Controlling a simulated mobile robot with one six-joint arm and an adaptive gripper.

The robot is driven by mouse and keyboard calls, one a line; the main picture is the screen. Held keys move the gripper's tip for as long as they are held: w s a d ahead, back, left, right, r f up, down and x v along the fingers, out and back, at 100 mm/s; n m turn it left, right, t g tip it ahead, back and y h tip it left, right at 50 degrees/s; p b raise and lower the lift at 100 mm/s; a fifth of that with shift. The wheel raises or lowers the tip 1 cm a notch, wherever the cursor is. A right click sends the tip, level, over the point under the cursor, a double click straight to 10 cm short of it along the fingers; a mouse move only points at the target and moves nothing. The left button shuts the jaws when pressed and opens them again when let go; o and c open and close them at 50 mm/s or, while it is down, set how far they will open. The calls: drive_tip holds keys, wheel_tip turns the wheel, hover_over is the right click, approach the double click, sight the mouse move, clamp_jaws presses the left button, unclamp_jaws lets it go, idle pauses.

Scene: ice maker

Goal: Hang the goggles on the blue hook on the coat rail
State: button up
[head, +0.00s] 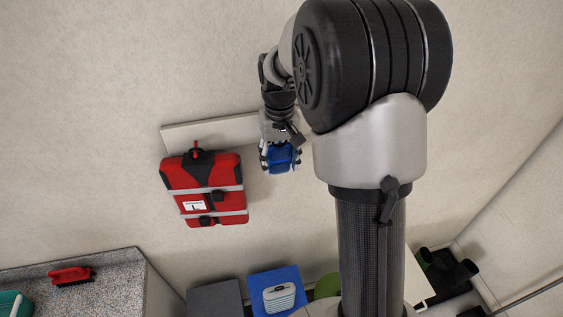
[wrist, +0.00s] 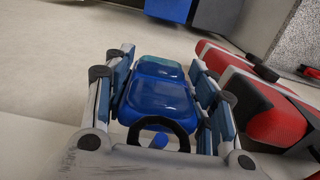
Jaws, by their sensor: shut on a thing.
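The blue goggles (head: 282,157) are in my gripper (head: 279,165), close to the wall by the right part of the pale coat rail (head: 232,131). In the wrist view the goggles (wrist: 158,95) have glossy blue lenses and a black strap loop (wrist: 153,122). They sit between the two blue-padded fingers of my gripper (wrist: 163,75). A small blue piece (wrist: 160,140) shows inside the strap loop. I cannot tell whether it is the blue hook or whether the strap is around it. My gripper and arm cover that part of the rail in the head view.
A grey counter (head: 100,265) with a red brush (head: 71,275) is at the lower left. A blue box (head: 275,280) stands below. The wall above the rail is clear.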

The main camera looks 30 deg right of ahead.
drive_tip(key=shift+w+d+p, duration=0.15)
drive_tip(key=shift+w+p, duration=0.15)
drive_tip(key=shift+w, duration=0.5)
drive_tip(key=shift+f, duration=0.15)
drive_tip(key=shift+w+f, duration=0.1)
drive_tip(key=shift+f, duration=0.25)
drive_tip(key=o, duration=1.2)
drive_tip(key=shift+c, duration=0.2)
